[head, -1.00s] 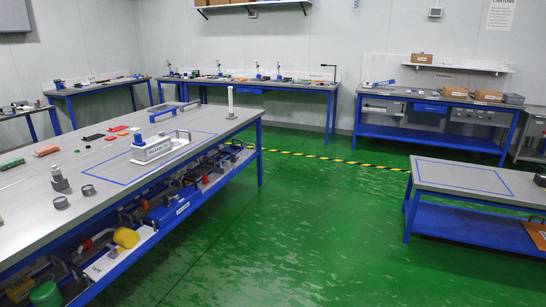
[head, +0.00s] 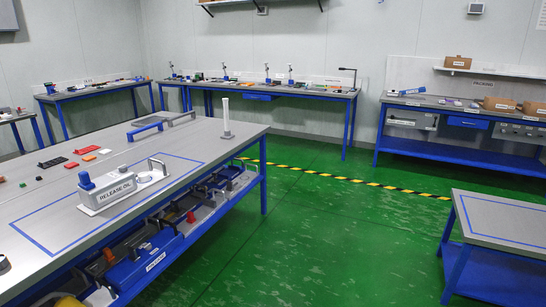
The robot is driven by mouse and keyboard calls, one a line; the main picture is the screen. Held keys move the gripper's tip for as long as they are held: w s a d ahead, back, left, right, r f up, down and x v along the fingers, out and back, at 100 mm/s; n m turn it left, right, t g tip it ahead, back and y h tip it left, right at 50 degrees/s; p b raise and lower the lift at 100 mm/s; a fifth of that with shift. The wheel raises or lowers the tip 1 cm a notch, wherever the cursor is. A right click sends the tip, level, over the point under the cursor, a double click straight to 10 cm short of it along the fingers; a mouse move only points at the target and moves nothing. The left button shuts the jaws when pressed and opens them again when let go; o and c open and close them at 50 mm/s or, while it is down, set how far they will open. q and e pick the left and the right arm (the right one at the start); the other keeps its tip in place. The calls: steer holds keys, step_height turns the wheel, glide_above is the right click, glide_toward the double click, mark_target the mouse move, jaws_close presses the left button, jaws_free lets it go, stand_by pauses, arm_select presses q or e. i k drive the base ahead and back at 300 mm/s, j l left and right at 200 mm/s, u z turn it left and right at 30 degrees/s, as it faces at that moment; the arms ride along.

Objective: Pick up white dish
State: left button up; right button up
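No white dish can be made out for certain. A small pale, rounded item (head: 146,178) lies on the near left workbench, just behind the white container labelled "RELEASE OIL" (head: 107,191). It is partly hidden by that container, and I cannot tell whether it is a dish. The container has a blue cap and stands within a blue taped rectangle. Neither of my grippers is in view.
The near workbench (head: 60,250) fills the left, with a white post (head: 226,118) at its far corner and a loaded lower shelf. A low bench (head: 510,220) stands at right. Green floor (head: 330,240) between them is clear. Other benches line the walls.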

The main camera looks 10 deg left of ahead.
mark_target(142, 176)
steer(key=i, duration=3.45)
steer(key=i+u, duration=0.1)
steer(key=i, duration=0.75)
steer(key=i+l+u, duration=0.1)
steer(key=i, duration=0.7)
steer(key=i+l+u, duration=0.1)
steer(key=u, duration=1.6)
steer(key=i+l, duration=0.05)
steer(key=l, duration=0.05)
